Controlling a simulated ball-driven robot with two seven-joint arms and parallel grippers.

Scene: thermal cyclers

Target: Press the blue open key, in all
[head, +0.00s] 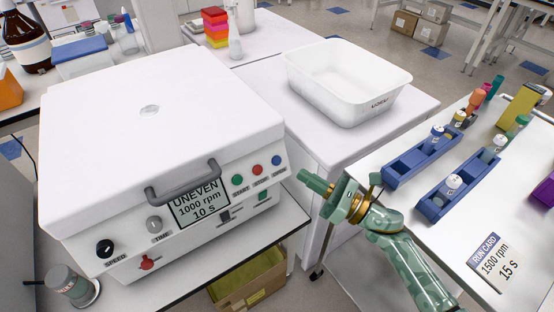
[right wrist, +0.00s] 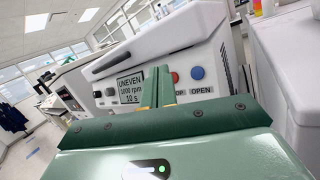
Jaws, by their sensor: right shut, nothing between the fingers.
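The white centrifuge-like machine (head: 150,130) stands at the left with its lid down. Its round blue OPEN key (head: 276,160) is at the right end of the front panel, beside the red STOP key (head: 257,170) and green START key (head: 237,180). The blue key also shows in the right wrist view (right wrist: 197,73), right of the fingers. My right gripper (head: 304,177) is shut and empty, its tips in front of and slightly right of the blue key, apparently apart from it. The screen (head: 201,202) reads UNEVEN, 1000 rpm, 10 s. My left gripper is not in view.
A white tub (head: 346,82) stands on the bench behind my right gripper. Blue tube racks (head: 425,158) and a run card (head: 490,262) reading 1500 rpm, 15 s lie on the right table. A jar (head: 70,285) stands at the front left. An open cardboard box (head: 247,283) sits below.

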